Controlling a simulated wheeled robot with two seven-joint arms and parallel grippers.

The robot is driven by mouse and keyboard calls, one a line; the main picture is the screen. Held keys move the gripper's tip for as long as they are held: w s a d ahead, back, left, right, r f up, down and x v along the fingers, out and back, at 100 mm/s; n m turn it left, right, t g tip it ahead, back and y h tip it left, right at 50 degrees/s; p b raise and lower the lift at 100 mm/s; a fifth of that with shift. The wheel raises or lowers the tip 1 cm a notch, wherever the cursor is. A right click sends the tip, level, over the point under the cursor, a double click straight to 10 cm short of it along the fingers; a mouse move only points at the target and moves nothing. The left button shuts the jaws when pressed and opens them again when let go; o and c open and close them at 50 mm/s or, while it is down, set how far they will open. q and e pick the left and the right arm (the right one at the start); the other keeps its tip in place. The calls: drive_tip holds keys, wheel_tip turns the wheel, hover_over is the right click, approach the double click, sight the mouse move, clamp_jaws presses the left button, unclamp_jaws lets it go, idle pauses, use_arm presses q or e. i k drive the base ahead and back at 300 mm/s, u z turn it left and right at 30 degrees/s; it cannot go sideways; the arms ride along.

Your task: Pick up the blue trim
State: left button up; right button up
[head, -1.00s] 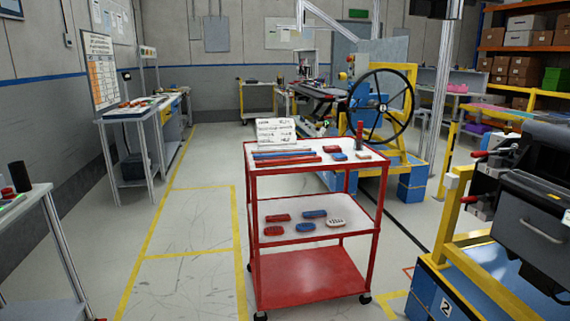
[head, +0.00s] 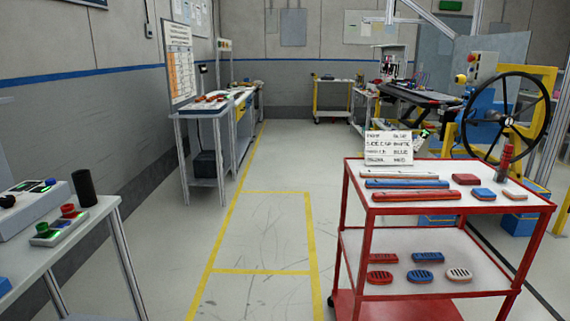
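The blue trim (head: 405,184) is a long thin strip lying flat on the top shelf of the red cart (head: 349,181), at the right of the head view. It lies between a pale strip (head: 398,174) behind it and a red strip (head: 411,195) in front of it. Neither of my grippers is in view.
A sign card (head: 388,146) stands behind the strips. Small red and blue blocks lie right of them, and several pads lie on the lower shelf. A table with button boxes (head: 100,210) is at the left. The floor between (head: 262,235) is clear.

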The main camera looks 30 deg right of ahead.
sight(399, 183)
drive_tip(key=i, duration=1.8)
drive_tip(key=z, duration=0.6)
